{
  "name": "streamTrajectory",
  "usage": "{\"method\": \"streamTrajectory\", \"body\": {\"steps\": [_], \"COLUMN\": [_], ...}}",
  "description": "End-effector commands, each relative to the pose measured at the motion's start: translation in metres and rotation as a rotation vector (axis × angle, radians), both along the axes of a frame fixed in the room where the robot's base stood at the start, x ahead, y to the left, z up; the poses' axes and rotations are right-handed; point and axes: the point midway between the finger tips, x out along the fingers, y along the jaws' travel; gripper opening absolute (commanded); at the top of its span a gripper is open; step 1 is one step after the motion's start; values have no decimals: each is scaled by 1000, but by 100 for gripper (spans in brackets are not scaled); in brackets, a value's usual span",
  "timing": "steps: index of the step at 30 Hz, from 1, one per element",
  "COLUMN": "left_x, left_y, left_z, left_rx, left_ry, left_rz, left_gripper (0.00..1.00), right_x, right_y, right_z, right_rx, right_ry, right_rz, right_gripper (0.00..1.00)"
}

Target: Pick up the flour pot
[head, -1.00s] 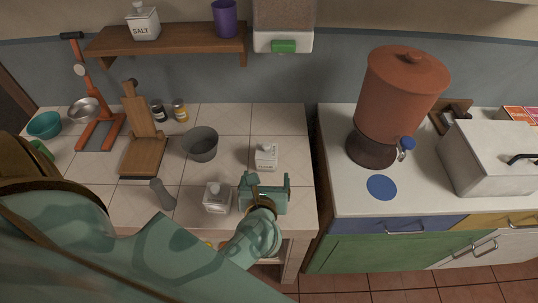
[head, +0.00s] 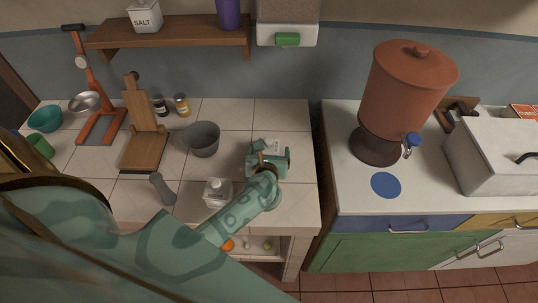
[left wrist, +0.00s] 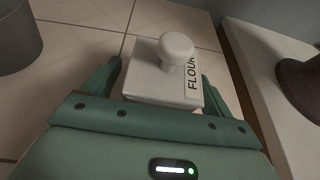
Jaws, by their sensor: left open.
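The flour pot (left wrist: 160,75) is a white square pot with a round knob lid and the word FLOUR on one side, seen in the left wrist view. In the head view only its top (head: 271,146) shows, behind my left gripper. My left gripper (head: 268,158) is at the pot on the tiled counter. In the left wrist view its open fingers (left wrist: 158,85) stand on either side of the pot, with small gaps. My right gripper is not in view.
A second white pot (head: 217,191) stands close to my left forearm. A gap separates the tiled counter from the white counter (head: 350,190).

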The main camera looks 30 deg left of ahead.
Motion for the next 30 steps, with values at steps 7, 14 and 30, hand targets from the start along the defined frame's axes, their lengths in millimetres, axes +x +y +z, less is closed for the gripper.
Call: {"method": "streamTrajectory", "body": {"steps": [7, 14, 30], "left_x": [0, 0, -38], "left_y": [0, 0, -13], "left_z": [0, 1, 83], "left_rx": [0, 0, -2], "left_ry": [0, -1, -3], "left_rz": [0, 0, -1], "left_gripper": [33, 29, 29], "right_x": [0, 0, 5], "right_y": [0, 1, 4], "right_z": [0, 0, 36], "right_rx": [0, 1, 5], "right_ry": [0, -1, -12], "right_rz": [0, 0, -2], "right_gripper": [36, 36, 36]}}
